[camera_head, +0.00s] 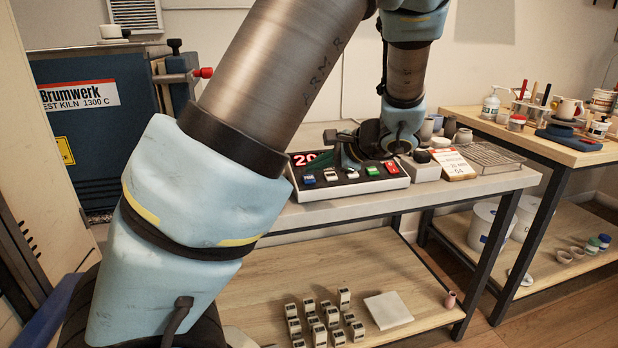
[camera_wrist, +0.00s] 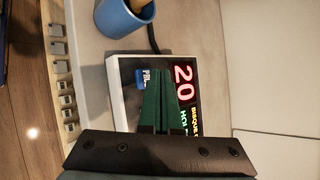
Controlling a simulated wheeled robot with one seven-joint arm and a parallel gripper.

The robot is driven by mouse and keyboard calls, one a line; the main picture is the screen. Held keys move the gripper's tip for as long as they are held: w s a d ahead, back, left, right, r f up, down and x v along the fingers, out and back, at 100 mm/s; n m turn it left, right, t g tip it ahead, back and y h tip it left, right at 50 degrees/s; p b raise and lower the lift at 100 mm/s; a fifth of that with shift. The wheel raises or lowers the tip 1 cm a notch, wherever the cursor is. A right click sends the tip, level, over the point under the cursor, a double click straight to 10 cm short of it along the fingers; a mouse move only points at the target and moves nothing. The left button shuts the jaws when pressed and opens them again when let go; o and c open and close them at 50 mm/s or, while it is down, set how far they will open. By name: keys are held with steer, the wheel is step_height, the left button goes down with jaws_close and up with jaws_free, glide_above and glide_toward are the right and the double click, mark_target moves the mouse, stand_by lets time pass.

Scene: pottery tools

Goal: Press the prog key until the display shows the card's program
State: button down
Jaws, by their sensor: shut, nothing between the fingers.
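The kiln controller (camera_head: 403,182) is a white box with a dark face on the worktop. Its display (camera_wrist: 183,82) reads a red 20, with smaller text partly visible beside it. The blue key (camera_wrist: 141,78), with a label starting "PR", is at the controller's left end in the head view (camera_head: 309,180). My gripper (camera_wrist: 160,74) is shut and empty, its green fingers over the controller's face between the blue key and the display; contact cannot be told. The fingers hide part of the face. The card (camera_head: 453,164) stands right of the controller; its small print is hard to read.
White, black, green (camera_head: 372,170) and red (camera_head: 391,167) keys line the controller. A blue cup (camera_wrist: 124,17) with wooden handles stands close to it. The blue kiln (camera_head: 100,125) is at left.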

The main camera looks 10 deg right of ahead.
mark_target(317, 189)
steer(key=r+p, duration=0.2)
steer(key=s+r+p, duration=0.1)
steer(key=r+p, duration=0.1)
steer(key=r, duration=0.1)
steer(key=shift+s+d, duration=0.1)
steer(key=shift+f, duration=0.1)
stand_by(0.3)
